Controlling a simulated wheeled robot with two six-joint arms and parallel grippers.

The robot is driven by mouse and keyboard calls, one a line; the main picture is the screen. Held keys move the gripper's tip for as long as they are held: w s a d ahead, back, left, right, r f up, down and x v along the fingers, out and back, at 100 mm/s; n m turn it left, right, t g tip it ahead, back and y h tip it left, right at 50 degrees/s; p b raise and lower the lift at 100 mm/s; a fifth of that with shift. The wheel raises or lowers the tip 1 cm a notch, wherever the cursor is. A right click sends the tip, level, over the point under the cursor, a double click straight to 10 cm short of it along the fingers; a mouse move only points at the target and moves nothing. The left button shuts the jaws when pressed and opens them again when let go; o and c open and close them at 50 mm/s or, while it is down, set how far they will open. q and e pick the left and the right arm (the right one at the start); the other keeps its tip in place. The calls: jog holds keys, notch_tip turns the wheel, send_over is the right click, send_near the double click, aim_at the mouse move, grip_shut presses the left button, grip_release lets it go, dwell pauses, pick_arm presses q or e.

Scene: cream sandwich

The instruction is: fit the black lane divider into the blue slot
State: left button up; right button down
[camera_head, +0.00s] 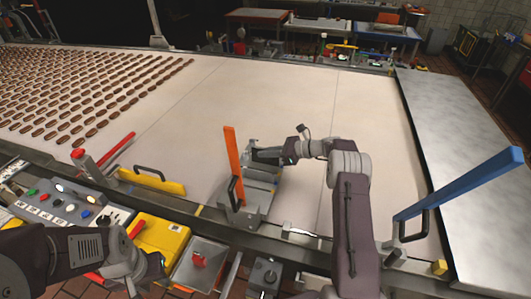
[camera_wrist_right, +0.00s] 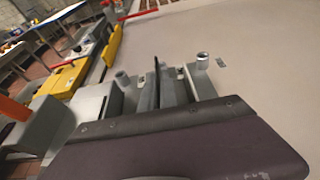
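I cannot clearly make out the black lane divider. A thin dark upright piece (camera_wrist_right: 157,72) shows by the grey parts at my right gripper in the right wrist view, and I cannot tell what it is. No blue slot is clear. A long blue bar (camera_head: 465,184) with a black handle stands tilted at the belt's right front. My right gripper (camera_head: 262,153) is over the belt, just right of an upright orange bar (camera_head: 232,158) with a black handle. Its finger opening is unclear. My left gripper (camera_head: 155,264) is low by the yellow box, its fingers hard to make out.
Several rows of brown biscuits (camera_head: 75,90) lie on the left of the pale belt (camera_head: 290,100). A yellow bar (camera_head: 152,181) with a black handle lies along the front rail. A button panel (camera_head: 60,205) and a yellow box (camera_head: 160,238) stand in front. The belt's middle is clear.

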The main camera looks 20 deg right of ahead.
jog(key=shift+f+b, duration=0.85)
jog(key=shift+f, duration=0.35)
jog(key=c, duration=1.5)
grip_release()
jog(key=shift+c, duration=0.2)
jog(key=shift+d, duration=0.1)
jog(key=b+v, duration=0.1)
jog(key=v, duration=0.8)
